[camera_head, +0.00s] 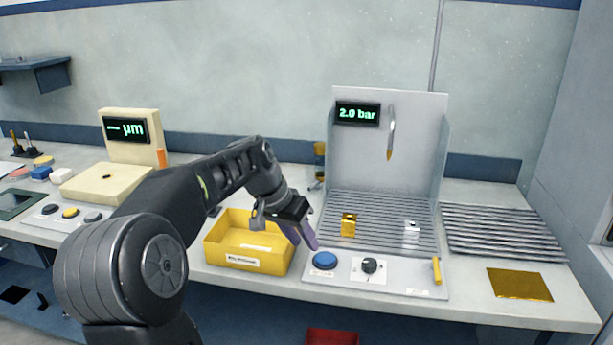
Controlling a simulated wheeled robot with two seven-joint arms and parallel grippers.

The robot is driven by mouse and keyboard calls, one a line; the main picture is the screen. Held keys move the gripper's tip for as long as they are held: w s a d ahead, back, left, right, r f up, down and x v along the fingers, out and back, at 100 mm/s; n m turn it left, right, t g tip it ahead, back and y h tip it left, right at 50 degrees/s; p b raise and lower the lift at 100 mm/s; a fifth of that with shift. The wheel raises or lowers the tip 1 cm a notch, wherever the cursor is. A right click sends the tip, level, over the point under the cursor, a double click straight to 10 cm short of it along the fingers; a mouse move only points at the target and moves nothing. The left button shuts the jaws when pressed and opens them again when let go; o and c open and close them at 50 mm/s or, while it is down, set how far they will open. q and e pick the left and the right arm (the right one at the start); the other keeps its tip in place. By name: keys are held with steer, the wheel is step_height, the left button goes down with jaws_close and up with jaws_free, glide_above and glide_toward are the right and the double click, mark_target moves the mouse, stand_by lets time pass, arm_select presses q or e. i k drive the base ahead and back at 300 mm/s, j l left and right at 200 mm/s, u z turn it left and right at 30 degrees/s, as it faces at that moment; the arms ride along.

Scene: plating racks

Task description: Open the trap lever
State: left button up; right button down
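A small upright yellow lever (437,270) stands at the right front corner of the grey blow-off station (400,284). A brass-coloured fitting (320,160) is at the left side of the station's back panel. No readable label shows which part is the trap lever. My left gripper (303,240) hangs over the right edge of the yellow bin (216,262), left of the station and apart from both parts. Its two purple-grey fingers look parted, with nothing visible between them. My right gripper is not in view.
The station front has a blue button (324,260) and a black knob (370,266). A gold block (348,225) and a silver block (411,232) stand on its slats. A slatted rack (500,232) and gold plate (519,284) lie to the right. A cream gauge (130,135) stands left.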

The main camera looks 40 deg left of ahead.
mark_target(317, 185)
steer(key=i+j, duration=0.6)
steer(key=j, duration=0.25)
steer(key=i+j, duration=0.3)
steer(key=j, duration=0.1)
